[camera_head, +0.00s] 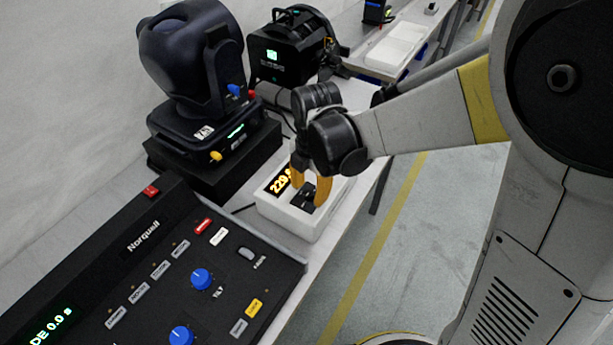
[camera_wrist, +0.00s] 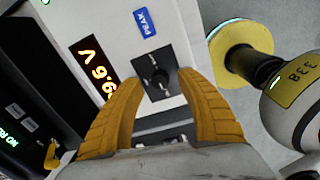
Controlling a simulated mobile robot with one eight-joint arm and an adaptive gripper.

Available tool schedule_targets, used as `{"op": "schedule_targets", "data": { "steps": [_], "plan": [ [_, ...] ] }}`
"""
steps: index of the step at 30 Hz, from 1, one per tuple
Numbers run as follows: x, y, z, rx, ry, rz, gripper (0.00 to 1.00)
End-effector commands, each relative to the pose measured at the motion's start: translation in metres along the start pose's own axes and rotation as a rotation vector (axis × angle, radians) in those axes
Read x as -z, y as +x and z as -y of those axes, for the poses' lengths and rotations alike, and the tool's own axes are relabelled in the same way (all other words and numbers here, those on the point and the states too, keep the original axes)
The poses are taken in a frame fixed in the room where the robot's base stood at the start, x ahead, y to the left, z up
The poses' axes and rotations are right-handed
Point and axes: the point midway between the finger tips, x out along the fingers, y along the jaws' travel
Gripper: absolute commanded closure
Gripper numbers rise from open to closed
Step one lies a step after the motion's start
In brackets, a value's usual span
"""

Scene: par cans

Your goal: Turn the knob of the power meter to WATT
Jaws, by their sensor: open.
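The power meter (camera_head: 291,221) is a white box on the bench, with a lit orange display (camera_head: 279,182) that reads about 229 and is partly hidden by my gripper. In the wrist view the display (camera_wrist: 94,66) ends in "9.6 V". The black knob (camera_wrist: 158,76) sits on a dark square plate on the meter's white face. A blue label reading PEAK (camera_wrist: 145,22) is beside it. My gripper (camera_head: 311,199) is over the meter, its yellow fingers open. In the wrist view the fingers (camera_wrist: 160,88) stand on either side of the knob, with no clear contact.
A black Norquell console (camera_head: 104,262) with blue knobs and buttons lies in front of the meter. A dark moving-head lamp (camera_head: 190,70) stands behind it on a black base. Another black fixture (camera_head: 287,50) is farther back. Open floor (camera_head: 440,210) lies right of the bench.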

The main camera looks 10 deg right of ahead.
Motion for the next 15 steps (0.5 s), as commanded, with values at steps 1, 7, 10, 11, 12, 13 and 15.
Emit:
{"op": "schedule_targets", "data": {
  "steps": [1, 7, 10, 11, 12, 13, 15],
  "plan": [
    [0.0, 0.0065, 0.0, 0.0, 0.0, 0.0, 0.56],
    [0.0001, 0.0117, 0.0001, 0.0, 0.0, 0.0, 0.56],
    [0.0, 0.0112, 0.0001, 0.0, 0.001, 0.0, 0.56],
    [0.0, 0.0112, 0.0001, 0.0, 0.001, 0.0, 0.56],
    [0.0, 0.0111, 0.0001, 0.0, 0.001, 0.0, 0.56],
    [0.0, 0.0111, 0.0001, 0.0, 0.001, 0.0, 0.6],
    [0.0, 0.0111, 0.0001, 0.0, 0.001, 0.0, 0.81]
  ]
}}
